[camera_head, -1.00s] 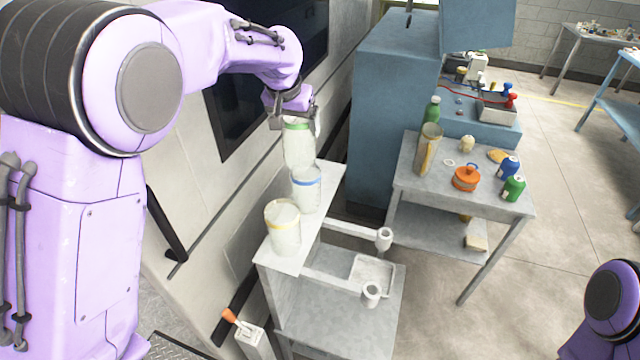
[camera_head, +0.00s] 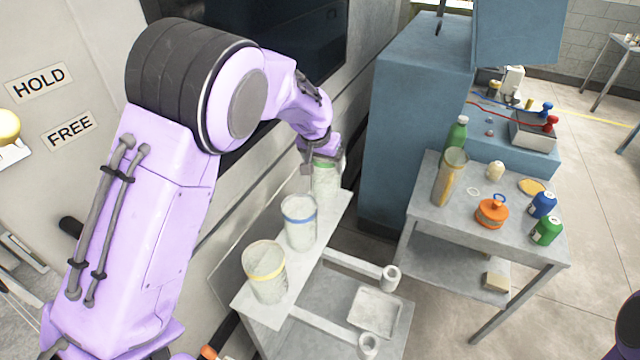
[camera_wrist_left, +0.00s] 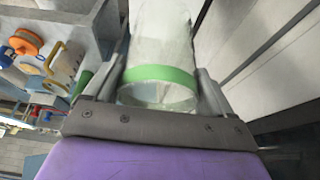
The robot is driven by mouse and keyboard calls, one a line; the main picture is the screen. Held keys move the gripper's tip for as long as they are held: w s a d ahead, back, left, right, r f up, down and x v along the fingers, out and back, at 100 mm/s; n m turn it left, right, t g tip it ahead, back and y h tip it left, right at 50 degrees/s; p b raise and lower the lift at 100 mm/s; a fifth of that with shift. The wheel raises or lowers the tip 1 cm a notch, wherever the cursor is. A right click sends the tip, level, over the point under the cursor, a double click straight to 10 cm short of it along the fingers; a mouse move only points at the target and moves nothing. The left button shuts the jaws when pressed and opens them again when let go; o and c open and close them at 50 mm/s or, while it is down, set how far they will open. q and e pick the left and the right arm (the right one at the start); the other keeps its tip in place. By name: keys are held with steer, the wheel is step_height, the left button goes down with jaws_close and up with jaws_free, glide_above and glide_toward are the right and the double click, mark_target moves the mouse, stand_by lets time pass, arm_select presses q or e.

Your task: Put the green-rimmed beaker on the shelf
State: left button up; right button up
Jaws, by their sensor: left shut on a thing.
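The green-rimmed beaker (camera_head: 326,178) is at the far end of the narrow white shelf (camera_head: 283,262), partly hidden by my left gripper (camera_head: 322,160). My left gripper is shut on it near its rim. In the left wrist view the beaker (camera_wrist_left: 160,80) lies between the two fingers, its green band (camera_wrist_left: 160,74) close to the palm. I cannot tell whether its base touches the shelf. The blue-rimmed beaker (camera_head: 299,224) and the yellow-rimmed beaker (camera_head: 265,274) stand upright on the same shelf, nearer to me. My right gripper is not in view.
A blue cabinet (camera_head: 405,130) stands behind the shelf. The wall with a dark panel is close on the left.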

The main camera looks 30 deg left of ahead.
arm_select(q)
step_height(320, 180, down, 4)
steer(key=shift+w+f+p, duration=0.1)
steer(key=shift+p, duration=0.45)
steer(key=shift+w+f, duration=0.1)
steer(key=shift+f, duration=0.05)
steer(key=o, duration=1.1)
steer(key=shift+s, duration=0.2)
steer(key=shift+o, duration=0.5)
steer(key=shift+w+f, duration=0.1)
